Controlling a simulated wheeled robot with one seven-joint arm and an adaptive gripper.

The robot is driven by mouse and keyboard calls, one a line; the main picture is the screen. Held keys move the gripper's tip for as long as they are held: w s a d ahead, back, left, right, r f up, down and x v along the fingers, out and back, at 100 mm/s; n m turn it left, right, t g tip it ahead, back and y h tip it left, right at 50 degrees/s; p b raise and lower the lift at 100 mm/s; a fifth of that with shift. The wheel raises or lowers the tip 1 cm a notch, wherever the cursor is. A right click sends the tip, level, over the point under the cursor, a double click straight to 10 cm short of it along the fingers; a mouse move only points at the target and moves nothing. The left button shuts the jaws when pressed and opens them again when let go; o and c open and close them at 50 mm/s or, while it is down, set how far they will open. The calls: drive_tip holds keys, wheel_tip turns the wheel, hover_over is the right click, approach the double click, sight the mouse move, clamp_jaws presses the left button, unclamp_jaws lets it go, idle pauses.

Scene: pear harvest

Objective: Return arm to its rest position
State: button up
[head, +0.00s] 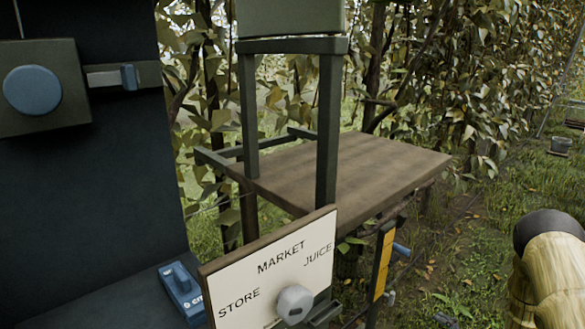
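A rounded tan and dark arm-like part (550,265) shows at the lower right edge; it looks like part of my own arm. My gripper is not in view, so its fingers and anything it may hold are hidden.
A wooden table (385,170) with a dark frame stands in the middle. In front is a sign (265,270) reading STORE, MARKET, JUICE with a grey knob (294,303). A dark cabinet (85,180) with a blue knob (32,91) fills the left. Grass at right looks mostly open.

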drive_tip(key=s+a+r+m+g+h+p, duration=0.1)
drive_tip(key=s+a+m+g+h+p, duration=0.6)
drive_tip(key=s+a+m+p, duration=0.7)
drive_tip(key=s+a+r+m+g+h+p, duration=0.1)
drive_tip(key=s+a+r+m+g+p, duration=0.1)
drive_tip(key=s, duration=0.7)
drive_tip(key=s+a+r+m+g+h+p, duration=0.1)
drive_tip(key=s+a+r+m+g+p, duration=0.1)
drive_tip(key=s, duration=0.7)
drive_tip(key=s+a+r+m+g+h+p, duration=0.1)
drive_tip(key=s+a+r+m+g+p, duration=0.1)
drive_tip(key=s+r, duration=0.4)
drive_tip(key=s+a+m, duration=0.1)
drive_tip(key=s, duration=0.2)
drive_tip(key=shift+m+g+p, duration=0.3)
drive_tip(key=shift+m+g, duration=0.1)
